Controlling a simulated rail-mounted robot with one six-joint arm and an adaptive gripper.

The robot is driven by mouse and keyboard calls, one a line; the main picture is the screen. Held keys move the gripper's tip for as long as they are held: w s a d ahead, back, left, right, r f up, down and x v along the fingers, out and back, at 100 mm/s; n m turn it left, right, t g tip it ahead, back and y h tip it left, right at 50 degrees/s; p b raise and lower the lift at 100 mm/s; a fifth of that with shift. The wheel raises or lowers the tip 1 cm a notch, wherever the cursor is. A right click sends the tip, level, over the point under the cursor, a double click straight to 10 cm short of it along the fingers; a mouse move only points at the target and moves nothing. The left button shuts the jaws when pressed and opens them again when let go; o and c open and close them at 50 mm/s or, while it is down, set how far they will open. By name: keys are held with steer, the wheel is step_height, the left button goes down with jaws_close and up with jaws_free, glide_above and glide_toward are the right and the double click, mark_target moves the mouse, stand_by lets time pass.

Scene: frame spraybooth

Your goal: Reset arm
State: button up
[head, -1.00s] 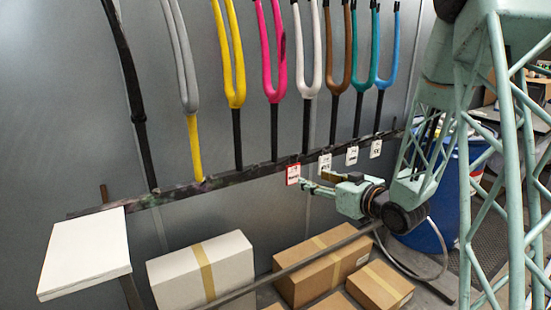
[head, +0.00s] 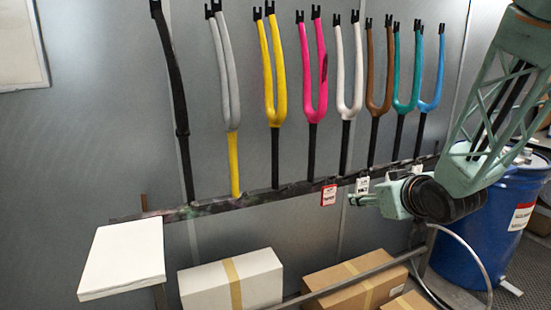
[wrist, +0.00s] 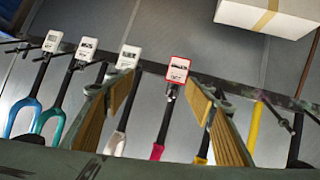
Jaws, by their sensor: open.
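My gripper (head: 366,199) is at the right of the head view, just below the rack bar (head: 215,207), with its fingers pointing left. In the wrist view my gripper (wrist: 158,90) shows two spread fingers with tan pads and nothing between them that it holds. A red-edged tag (head: 328,195) hangs from the bar left of the fingertips; in the wrist view it (wrist: 178,69) appears between the fingers, beyond them. A white tag (head: 362,184) hangs just above the fingertips. Whether the fingers touch any tag cannot be told.
Several coloured forks, including a pink one (head: 314,85), stand upright along the bar. A white panel (head: 122,258) sits at its left end. A white box (head: 205,286) and brown boxes (head: 350,288) lie below. A blue barrel (head: 485,215) stands at right.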

steer(key=s+a+r+m+g, duration=0.1)
steer(key=s+a+r+g, duration=0.1)
steer(key=s, duration=1.4)
steer(key=s+a+r+m+g+h, duration=0.1)
steer(key=s+a+r+g, duration=0.1)
steer(key=s, duration=1.4)
steer(key=s+a+r+m+g, duration=0.1)
steer(key=s+a+r+g, duration=0.2)
steer(key=s, duration=1.4)
steer(key=shift+r+m+g+h, duration=0.3)
steer(key=shift+r+g+h, duration=0.1)
steer(key=shift+g, duration=0.2)
